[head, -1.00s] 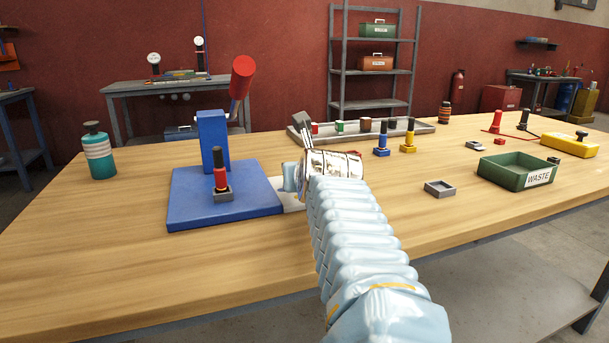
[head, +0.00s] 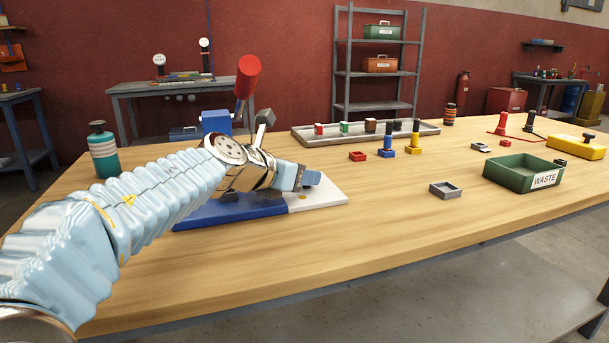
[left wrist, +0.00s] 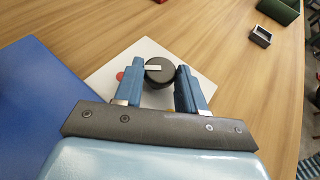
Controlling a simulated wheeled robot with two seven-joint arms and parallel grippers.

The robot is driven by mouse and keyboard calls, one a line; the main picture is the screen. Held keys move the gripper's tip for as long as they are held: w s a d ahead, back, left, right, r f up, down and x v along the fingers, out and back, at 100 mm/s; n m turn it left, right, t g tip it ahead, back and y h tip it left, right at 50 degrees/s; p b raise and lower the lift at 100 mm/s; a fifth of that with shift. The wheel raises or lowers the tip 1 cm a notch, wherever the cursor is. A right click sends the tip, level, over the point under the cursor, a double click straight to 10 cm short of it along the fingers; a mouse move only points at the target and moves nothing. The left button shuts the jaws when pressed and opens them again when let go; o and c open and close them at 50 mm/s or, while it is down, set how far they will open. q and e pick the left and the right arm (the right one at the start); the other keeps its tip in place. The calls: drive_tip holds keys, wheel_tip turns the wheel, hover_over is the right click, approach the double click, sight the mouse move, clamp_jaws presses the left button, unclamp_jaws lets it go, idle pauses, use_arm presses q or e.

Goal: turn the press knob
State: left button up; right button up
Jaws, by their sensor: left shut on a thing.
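The press has a blue base (head: 232,213), a blue column (head: 216,122) and a red-ended lever (head: 247,77). A white plate (head: 325,195) extends from its right side. My left gripper (head: 308,179) is over this plate, with the arm reaching in from the left. In the left wrist view the press knob (left wrist: 159,72) is a round black cap with a white pointer mark. It sits between the two blue fingers of my left gripper (left wrist: 160,85), which is shut on it. The knob is hidden in the head view. My right gripper is not in view.
A green waste bin (head: 522,175) and a small grey tray (head: 444,189) stand to the right. A long grey tray (head: 350,138) with several blocks lies behind. A teal bottle (head: 103,150) stands at the left. The table's front right is clear.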

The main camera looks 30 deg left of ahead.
use_arm(q)
drive_tip(key=shift+a+m+g+h, duration=0.15)
drive_tip(key=shift+m+g+h, duration=0.15)
drive_tip(key=shift+m+h, duration=0.9)
drive_tip(key=o, duration=1)
drive_tip(key=shift+o, duration=0.2)
